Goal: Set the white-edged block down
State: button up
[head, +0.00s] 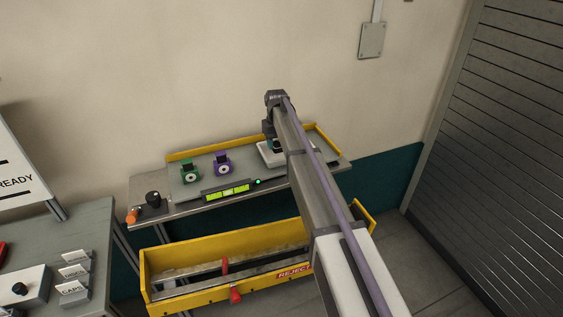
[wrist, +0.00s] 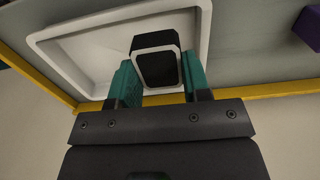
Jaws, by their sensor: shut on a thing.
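The white-edged block (wrist: 156,68) is black with a pale rim round its end face. In the wrist view it sits between the two teal fingers of my gripper (wrist: 158,78), which is shut on it. Behind it is a shallow white tray (wrist: 62,60) with a raised rim. I cannot tell whether the block touches the tray floor. In the head view the tray (head: 266,157) is at the right part of the bench, mostly behind my arm, and the block cannot be made out there.
A green device (head: 190,171) and a purple device (head: 222,164) stand on the bench left of the tray. A yellow rail (head: 208,147) edges its back. A lit green display (head: 228,191) is at the front. A yellow reject bin (head: 190,303) stands below.

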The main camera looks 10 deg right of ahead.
notch_tip(320, 180, down, 6)
jog(key=b, duration=0.4)
jog(key=shift+r, duration=0.4)
jog(key=shift+f, duration=0.3)
jog(key=o, duration=0.6)
jog(key=shift+r, duration=0.15)
jog(key=shift+o, duration=0.2)
